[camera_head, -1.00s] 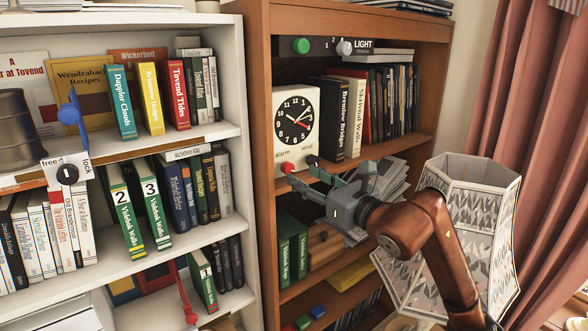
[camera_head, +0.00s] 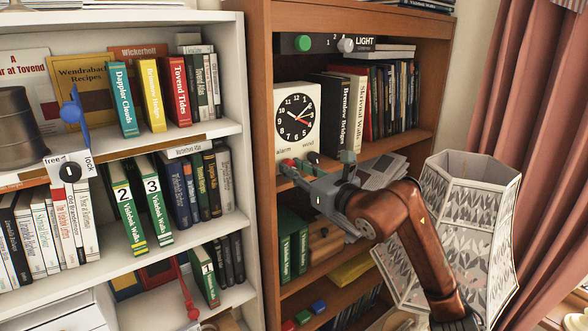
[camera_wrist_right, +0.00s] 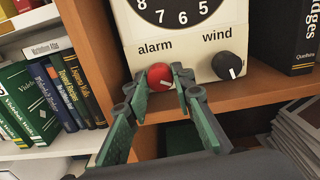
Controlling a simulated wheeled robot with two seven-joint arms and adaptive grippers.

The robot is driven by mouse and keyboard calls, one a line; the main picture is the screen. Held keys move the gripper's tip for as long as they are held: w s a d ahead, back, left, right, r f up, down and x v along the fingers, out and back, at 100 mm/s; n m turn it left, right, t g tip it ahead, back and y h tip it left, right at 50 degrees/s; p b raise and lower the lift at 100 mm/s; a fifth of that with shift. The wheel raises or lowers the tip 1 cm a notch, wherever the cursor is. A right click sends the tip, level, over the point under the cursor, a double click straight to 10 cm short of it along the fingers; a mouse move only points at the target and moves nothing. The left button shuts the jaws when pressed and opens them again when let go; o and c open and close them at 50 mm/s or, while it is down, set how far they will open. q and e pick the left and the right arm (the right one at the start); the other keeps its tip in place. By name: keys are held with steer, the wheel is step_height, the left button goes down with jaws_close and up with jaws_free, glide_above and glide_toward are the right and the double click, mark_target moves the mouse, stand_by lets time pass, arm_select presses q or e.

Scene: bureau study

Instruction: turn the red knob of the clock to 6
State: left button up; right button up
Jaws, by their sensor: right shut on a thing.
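The white clock (camera_head: 283,137) stands on the brown bookcase shelf. Its black hands point near 10 and 2, and a short red hand points near 4. The red knob (camera_wrist_right: 160,76) sits below the word "alarm" at the clock's lower left; a pale mark shows on its lower right. My right gripper (camera_wrist_right: 161,80) is shut on the red knob, one green-padded finger on each side. In the head view my right gripper (camera_head: 297,166) reaches in from the right and partly hides the knob. My left gripper is out of view.
A black "wind" knob (camera_wrist_right: 229,65) is close to the right finger. Books (camera_head: 338,115) stand right of the clock, and a stack of papers (camera_head: 382,171) lies by the arm. A patterned lampshade (camera_head: 447,215) stands at the right. The white bookcase is at the left.

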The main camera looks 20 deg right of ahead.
jaws_close()
steer(key=shift+m, duration=0.3)
steer(key=m+b, duration=0.1)
steer(key=m, duration=0.6)
steer(key=shift+m, duration=2)
